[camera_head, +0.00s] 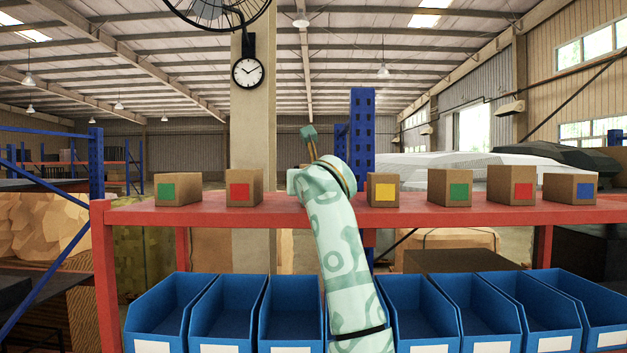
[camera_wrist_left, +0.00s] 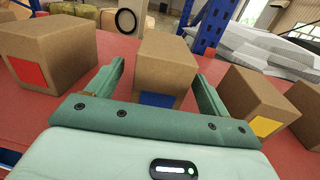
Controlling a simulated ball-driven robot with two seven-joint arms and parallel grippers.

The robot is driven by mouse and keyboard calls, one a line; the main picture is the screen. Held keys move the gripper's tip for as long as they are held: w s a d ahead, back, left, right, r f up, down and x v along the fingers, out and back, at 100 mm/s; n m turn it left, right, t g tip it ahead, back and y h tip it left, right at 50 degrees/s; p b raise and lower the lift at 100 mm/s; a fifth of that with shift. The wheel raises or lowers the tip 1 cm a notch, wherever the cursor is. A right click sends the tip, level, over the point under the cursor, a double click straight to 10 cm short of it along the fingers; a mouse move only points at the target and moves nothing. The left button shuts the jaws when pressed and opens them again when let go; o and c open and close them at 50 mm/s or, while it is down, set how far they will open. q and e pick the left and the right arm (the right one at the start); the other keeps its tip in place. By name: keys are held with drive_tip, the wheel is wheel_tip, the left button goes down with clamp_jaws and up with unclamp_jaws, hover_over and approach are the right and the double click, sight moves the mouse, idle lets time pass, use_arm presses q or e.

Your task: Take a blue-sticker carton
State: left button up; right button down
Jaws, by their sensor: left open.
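A brown carton with a blue sticker (camera_wrist_left: 166,58) stands on the red shelf in the left wrist view. My left gripper (camera_wrist_left: 160,72) is open, with one finger on each side of this carton. Small gaps seem to show between fingers and carton; contact is not clear. In the head view my left arm hides this carton, between the red-sticker and yellow-sticker cartons. Another blue-sticker carton (camera_head: 570,189) stands at the right of the shelf. My right gripper is not in view.
The red shelf (camera_head: 330,216) also bears a red-sticker carton (camera_head: 244,188) and a yellow-sticker carton (camera_head: 382,190) beside my arm, plus green-sticker (camera_head: 179,188) and other cartons further out. Blue bins (camera_head: 230,310) line up below. A blue post (camera_head: 361,130) rises behind the shelf.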

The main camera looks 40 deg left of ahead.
use_arm(q)
drive_tip(key=p+x, duration=0.2)
drive_tip(key=x, duration=0.1)
drive_tip(key=shift+w+a+r, duration=0.15)
drive_tip(key=shift+w+a, duration=0.1)
drive_tip(key=shift+w, duration=0.1)
drive_tip(key=shift+w+a+f, duration=0.2)
drive_tip(key=shift+a, duration=0.1)
drive_tip(key=shift+d, duration=0.15)
drive_tip(key=c, duration=1.1)
drive_tip(key=shift+c, duration=0.2)
drive_tip(key=shift+r, duration=0.2)
